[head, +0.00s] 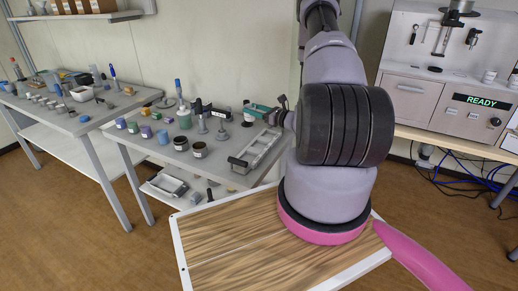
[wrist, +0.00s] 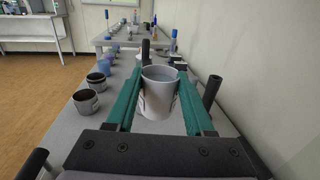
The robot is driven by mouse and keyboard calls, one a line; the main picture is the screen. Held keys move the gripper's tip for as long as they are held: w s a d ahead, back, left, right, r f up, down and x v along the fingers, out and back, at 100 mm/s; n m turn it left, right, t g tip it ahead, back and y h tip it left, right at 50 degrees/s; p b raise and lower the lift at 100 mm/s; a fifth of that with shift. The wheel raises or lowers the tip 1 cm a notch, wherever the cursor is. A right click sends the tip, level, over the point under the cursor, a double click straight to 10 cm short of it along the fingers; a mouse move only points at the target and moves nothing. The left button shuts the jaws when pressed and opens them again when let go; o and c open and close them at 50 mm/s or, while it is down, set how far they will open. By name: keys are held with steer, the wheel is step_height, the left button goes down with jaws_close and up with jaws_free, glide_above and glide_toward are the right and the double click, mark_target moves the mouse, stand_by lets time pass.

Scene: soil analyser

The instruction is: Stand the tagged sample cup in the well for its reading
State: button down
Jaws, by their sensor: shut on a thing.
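My gripper (wrist: 158,84) has two teal fingers, and they are shut on a white cup (wrist: 159,104) in the wrist view. The cup is upright and open at the top, with greyish contents. I cannot make out a tag clearly on it. In the head view my gripper (head: 261,111) shows small and teal over the right end of the bench, partly behind my arm. The analyser (head: 440,88) stands at the right with a display reading READY (head: 481,100). I cannot tell its well for certain.
The near bench (head: 222,170) carries several cups, jars and bottles, including a dark jar (head: 199,150) and a blue cup (head: 163,136). A metal rack (head: 258,147) lies at its right end. A second crowded bench (head: 70,125) stands left. Cables (head: 450,172) hang below the analyser.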

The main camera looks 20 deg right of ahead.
steer(key=s+d+f+n+g+y, duration=0.1)
steer(key=s+d+f+n+y, duration=0.1)
steer(key=s+d, duration=0.15)
glide_above(263, 148)
steer(key=shift+s+f, duration=0.15)
steer(key=shift+f, duration=4.8)
steer(key=shift+f, duration=0.15)
steer(key=shift+c, duration=1.4)
jaws_free()
